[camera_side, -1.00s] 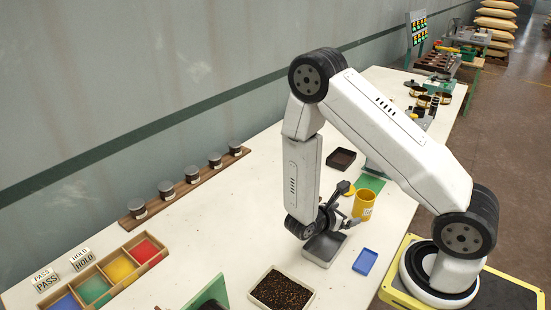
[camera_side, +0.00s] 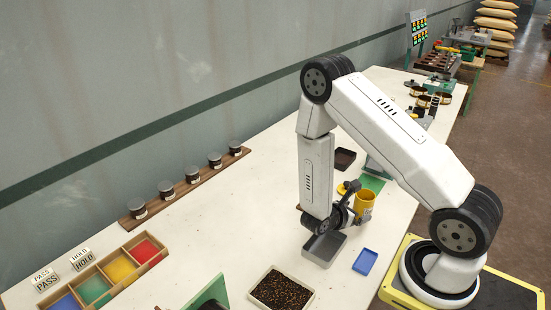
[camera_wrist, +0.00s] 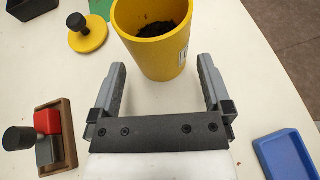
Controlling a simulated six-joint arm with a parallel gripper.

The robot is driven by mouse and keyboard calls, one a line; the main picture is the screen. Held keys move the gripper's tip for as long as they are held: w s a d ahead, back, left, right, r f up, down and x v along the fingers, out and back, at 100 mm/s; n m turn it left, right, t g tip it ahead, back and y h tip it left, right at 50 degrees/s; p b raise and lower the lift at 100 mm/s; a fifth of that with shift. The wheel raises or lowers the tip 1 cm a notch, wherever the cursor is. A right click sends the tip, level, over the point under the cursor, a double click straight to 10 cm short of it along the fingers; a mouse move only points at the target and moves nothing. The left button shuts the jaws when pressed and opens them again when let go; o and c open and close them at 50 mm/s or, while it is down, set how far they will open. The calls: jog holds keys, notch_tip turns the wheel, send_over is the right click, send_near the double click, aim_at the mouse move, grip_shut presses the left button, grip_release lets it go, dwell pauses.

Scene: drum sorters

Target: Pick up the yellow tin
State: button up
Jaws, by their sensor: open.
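The yellow tin (camera_side: 364,203) stands upright on the white table beside my gripper. In the wrist view the tin (camera_wrist: 151,48) is open at the top, with dark grainy stuff inside and part of a pale label on its right side. My gripper (camera_wrist: 162,78) is open, its two grey fingers pointing at the tin, one toward each side of it. The tin is just beyond the fingertips and not clasped. In the side view my gripper (camera_side: 355,202) is partly hidden by my own wrist. A yellow lid (camera_wrist: 88,38) with a dark knob lies left of the tin.
A blue tray (camera_wrist: 287,156) lies to the right. A wooden holder (camera_wrist: 57,137) with red and dark blocks is at the left. A grey metal tray (camera_side: 324,248) sits below my wrist, and a dark tray (camera_side: 345,159) stands behind. A green mat (camera_side: 373,183) lies behind the tin.

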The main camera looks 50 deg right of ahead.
jog(key=shift+x, duration=1)
jog(key=c, duration=1.1)
jog(key=shift+o, duration=0.2)
jog(key=shift+r, duration=0.4)
notch_tip(320, 180, up, 9)
dwell(0.4)
jog(key=shift+r, duration=0.1)
dwell(0.7)
